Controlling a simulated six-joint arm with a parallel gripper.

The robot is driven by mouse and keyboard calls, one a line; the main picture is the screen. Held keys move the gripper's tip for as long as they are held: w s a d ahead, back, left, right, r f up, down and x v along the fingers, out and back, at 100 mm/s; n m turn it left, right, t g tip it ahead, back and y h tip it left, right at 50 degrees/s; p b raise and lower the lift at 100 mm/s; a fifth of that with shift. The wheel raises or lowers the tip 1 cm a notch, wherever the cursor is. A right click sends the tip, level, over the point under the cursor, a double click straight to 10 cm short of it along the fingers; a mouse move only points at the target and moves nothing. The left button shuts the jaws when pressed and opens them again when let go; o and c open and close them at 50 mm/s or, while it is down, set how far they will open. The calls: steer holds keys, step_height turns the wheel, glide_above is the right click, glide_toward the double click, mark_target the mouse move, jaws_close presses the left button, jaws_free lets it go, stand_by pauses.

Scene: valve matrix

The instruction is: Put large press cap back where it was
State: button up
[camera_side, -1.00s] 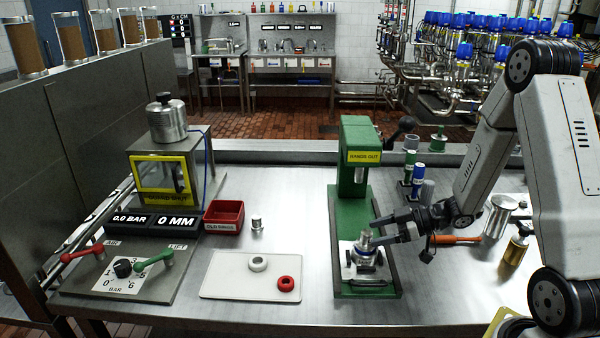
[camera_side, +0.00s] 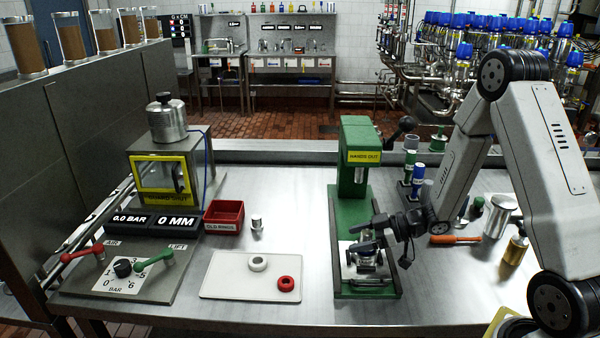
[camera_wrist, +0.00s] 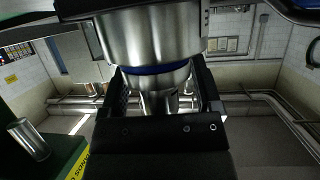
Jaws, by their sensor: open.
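My gripper (camera_side: 367,236) is open at the green press (camera_side: 355,190), low over its base and below its ram. In the wrist view, the two fingers of my gripper (camera_wrist: 160,92) stand either side of the narrow metal top piece, probably the large press cap (camera_wrist: 158,101). A wide steel body (camera_wrist: 150,35) with a blue ring (camera_wrist: 155,70) adjoins it. In the side view, my fingers partly hide this steel part (camera_side: 366,264) on the press base. I cannot tell whether either finger touches the cap.
A small steel cap (camera_side: 257,223) stands beside the red bin (camera_side: 223,216). An orange-handled tool (camera_side: 455,240) and steel cup (camera_side: 500,215) are at right. The front bench between tray and press is clear.

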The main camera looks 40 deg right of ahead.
mark_target(358, 241)
jaws_close()
steer(key=shift+r, duration=0.2)
stand_by(0.3)
step_height(358, 241, up, 10)
steer(key=shift+f, duration=0.2)
stand_by(0.6)
steer(key=shift+w, duration=0.1)
stand_by(0.5)
steer(key=w+a+f+m+t+h, duration=0.3)
steer(key=w+a+f+m+h, duration=0.2)
steer(key=w+m+h, duration=0.3)
steer(key=shift+a+f+h, duration=0.2)
steer(key=shift+a+h, duration=0.2)
steer(key=shift+a, duration=0.45)
stand_by(0.3)
